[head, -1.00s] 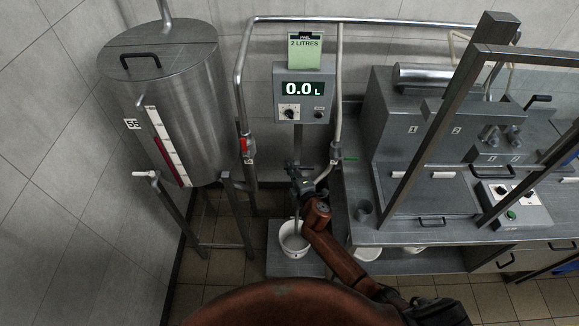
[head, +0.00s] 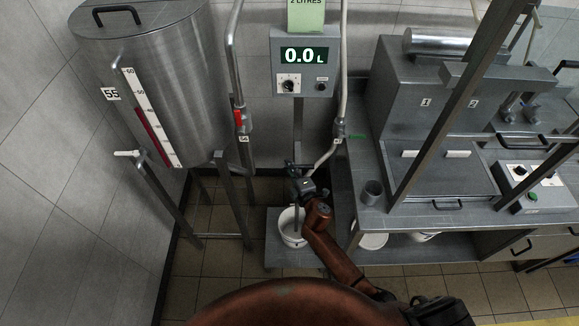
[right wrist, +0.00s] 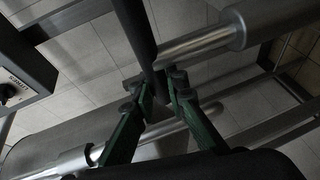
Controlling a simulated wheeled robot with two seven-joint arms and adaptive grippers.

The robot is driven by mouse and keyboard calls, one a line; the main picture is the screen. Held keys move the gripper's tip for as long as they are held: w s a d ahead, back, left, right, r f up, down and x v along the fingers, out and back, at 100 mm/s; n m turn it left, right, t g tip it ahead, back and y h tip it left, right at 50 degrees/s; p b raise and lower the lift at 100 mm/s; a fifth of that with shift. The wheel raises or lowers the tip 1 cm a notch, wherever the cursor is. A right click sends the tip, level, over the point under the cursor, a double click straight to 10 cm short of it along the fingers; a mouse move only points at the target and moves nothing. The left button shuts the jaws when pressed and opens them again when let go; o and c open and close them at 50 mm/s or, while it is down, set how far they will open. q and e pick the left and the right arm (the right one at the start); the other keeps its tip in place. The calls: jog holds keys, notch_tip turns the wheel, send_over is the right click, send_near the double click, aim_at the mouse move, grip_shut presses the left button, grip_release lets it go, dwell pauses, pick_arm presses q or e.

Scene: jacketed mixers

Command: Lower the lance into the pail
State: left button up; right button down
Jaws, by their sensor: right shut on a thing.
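The white pail (head: 288,240) stands upright on a low grey platform, below the display post in the head view. My right gripper (head: 300,180) is above the pail and shut on the lance (head: 296,217), a thin grey tube. The lance points down from the gripper, and its lower part overlaps the pail's mouth. How deep its tip is cannot be told. In the right wrist view the green fingers (right wrist: 166,88) close around a dark tube. My left gripper is not in view.
A flow meter (head: 303,62) reads 0.0 L on the post behind the pail. A steel tank (head: 160,90) on legs stands left, with pipes beside it. A steel bench (head: 400,226) with a small grey cup (head: 372,193) is close on the right. Floor left of the platform is clear.

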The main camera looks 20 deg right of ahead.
jog(key=shift+s+f, duration=0.15)
jog(key=shift+f, duration=0.25)
jog(key=c, duration=2.2)
grip_release()
jog(key=o, duration=0.3)
jog(key=shift+r, duration=0.1)
jog(key=v, duration=1.2)
